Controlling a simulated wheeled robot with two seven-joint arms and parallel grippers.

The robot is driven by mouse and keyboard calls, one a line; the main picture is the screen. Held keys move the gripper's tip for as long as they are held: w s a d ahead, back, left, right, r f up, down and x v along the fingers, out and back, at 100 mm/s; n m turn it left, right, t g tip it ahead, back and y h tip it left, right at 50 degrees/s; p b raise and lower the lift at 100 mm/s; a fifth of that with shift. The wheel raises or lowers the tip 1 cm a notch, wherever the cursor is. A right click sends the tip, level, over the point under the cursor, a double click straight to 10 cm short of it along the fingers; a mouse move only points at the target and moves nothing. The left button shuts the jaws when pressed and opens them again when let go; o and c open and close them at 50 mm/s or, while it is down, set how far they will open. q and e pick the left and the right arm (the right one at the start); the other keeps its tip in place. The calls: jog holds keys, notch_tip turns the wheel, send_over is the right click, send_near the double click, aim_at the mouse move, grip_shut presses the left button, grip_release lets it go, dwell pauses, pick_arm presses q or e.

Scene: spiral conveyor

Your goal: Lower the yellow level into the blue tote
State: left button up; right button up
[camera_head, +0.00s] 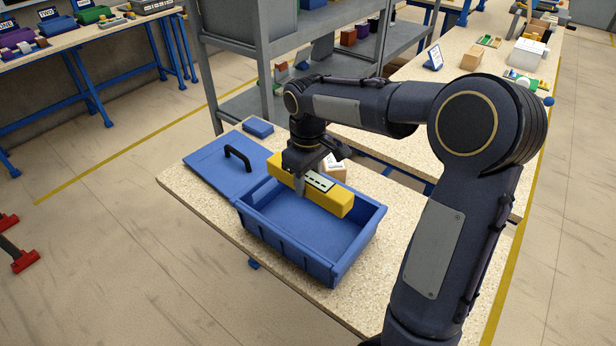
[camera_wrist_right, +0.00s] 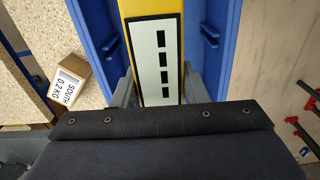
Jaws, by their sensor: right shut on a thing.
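The yellow level (camera_head: 335,200) is a long bar with a pale label marked with black dashes. My right gripper (camera_head: 305,182) is shut on it and holds it above the blue tote (camera_head: 291,244), near its back rim. In the right wrist view the level (camera_wrist_right: 128,8) runs up from between the fingers of the gripper (camera_wrist_right: 160,88), with the tote's blue walls (camera_wrist_right: 221,25) on both sides. The open tote stands on the speckled table, and its visible floor looks empty. My left gripper is not in view.
A blue lid with a black handle (camera_head: 215,165) lies left of the tote on the table (camera_head: 190,188). A small cardboard box (camera_head: 335,172) stands behind the tote; its label shows in the right wrist view (camera_wrist_right: 68,85). A grey shelf (camera_head: 232,112) stands behind.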

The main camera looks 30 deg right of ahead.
jog(key=shift+f, duration=0.1)
dwell(0.6)
jog(key=b, duration=0.7)
send_over(308, 229)
jog(key=shift+f, duration=4.95)
jog(key=shift+f+b, duration=1.75)
jog(key=shift+f, duration=0.75)
jog(key=o, duration=1.2)
